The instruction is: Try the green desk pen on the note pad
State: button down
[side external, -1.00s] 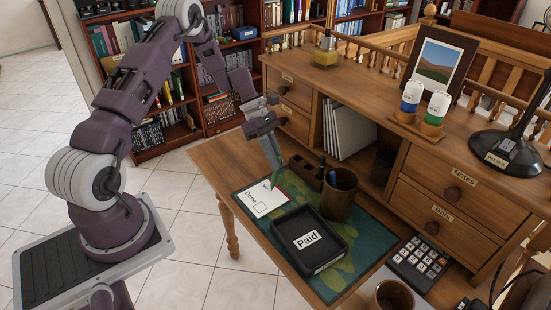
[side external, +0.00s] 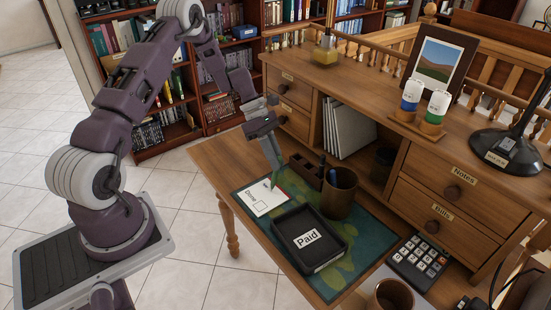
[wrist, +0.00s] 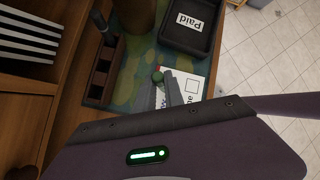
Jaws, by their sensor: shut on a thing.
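The note pad (side external: 258,203) is a white sheet with a red edge, the word "Done" and an empty box, lying at the left of the green desk mat. It also shows in the wrist view (wrist: 191,84), partly behind my fingers. My gripper (side external: 276,168) points down over the pad's far right side, its fingers shut on the green desk pen (wrist: 158,76). Only a small green part of the pen shows; the fingers hide the rest. I cannot tell whether its tip touches the paper. My gripper (wrist: 163,92) also shows in the wrist view.
A black "Paid" tray (side external: 329,263) lies in front of the pad. A brown pen cup (side external: 340,198) and a dark wooden organizer (side external: 305,170) stand just right of my fingers. A calculator (side external: 418,263) lies further right, below the desk drawers.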

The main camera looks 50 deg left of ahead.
notch_tip(320, 180, up, 6)
dwell(0.8)
